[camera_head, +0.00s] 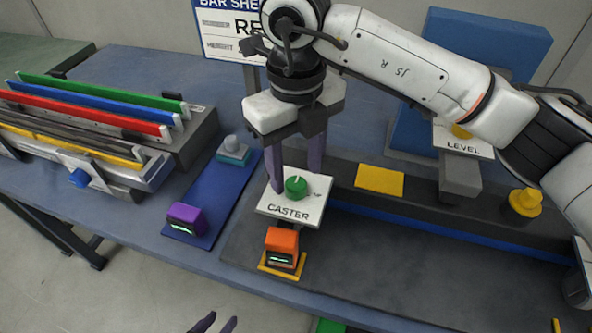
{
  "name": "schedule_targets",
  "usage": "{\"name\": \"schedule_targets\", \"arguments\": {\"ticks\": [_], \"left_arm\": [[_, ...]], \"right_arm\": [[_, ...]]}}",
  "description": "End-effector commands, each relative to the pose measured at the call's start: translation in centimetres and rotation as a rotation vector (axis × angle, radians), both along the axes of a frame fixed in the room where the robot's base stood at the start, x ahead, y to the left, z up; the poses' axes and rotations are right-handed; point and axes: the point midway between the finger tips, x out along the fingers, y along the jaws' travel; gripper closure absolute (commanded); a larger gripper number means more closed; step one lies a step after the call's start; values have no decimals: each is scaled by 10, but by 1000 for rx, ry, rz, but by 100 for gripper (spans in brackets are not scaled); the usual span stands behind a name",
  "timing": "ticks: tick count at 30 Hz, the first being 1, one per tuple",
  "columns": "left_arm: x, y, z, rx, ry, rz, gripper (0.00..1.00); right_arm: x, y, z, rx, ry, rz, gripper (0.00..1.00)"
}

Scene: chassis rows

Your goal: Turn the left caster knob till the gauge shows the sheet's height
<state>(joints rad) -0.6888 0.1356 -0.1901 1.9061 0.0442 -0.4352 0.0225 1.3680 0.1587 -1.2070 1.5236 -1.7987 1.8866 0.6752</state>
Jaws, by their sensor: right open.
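A white plate marked CASTER (289,209) carries a green knob (296,187) with a pale pointer mark. My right gripper (295,182) points down over the plate, its purple fingers apart, one on each side of the knob; I cannot tell whether they touch it. The white sheet with the blue BAR SHE... header (225,30) stands behind; my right arm covers part of it, and its height value is hidden. An orange box (282,243) and a purple box (186,218) have small green displays, too small to read. My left gripper (216,323) shows only its purple fingertips, apart and empty, at the bottom edge.
A rack of coloured bars (95,105) stands at left. My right arm spans the upper right. The dark bench front is clear.

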Motion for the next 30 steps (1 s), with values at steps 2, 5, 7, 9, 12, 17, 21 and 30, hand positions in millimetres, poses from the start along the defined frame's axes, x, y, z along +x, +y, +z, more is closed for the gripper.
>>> {"name": "schedule_targets", "arguments": {"ticks": [2, 5, 7, 9, 12, 17, 21, 30], "left_arm": [[0, 0, 2, 1, 0, -1, 69], [0, 0, 3, 1, 0, -1, 69], [0, 0, 3, 1, 0, -1, 69], [0, 0, 4, 1, 0, -1, 69], [1, 0, 4, 0, -1, -1, 69], [1, 0, 4, 0, -2, -1, 69], [1, 0, 4, 0, -2, -1, 69], [3, -1, 1, -1, -6, -2, 69]], "right_arm": [[0, 0, -10, 0, 3, 0, 52], [0, 0, -19, 1, 2, 1, 52], [0, 1, -22, 2, 1, 1, 52], [0, 1, -24, 2, 0, 1, 52], [0, 1, -24, 2, 0, 1, 52], [0, 0, -24, 2, 0, 1, 61], [0, 1, -24, 2, 0, 1, 84], [0, 1, -25, 2, 0, 26, 94]]}}
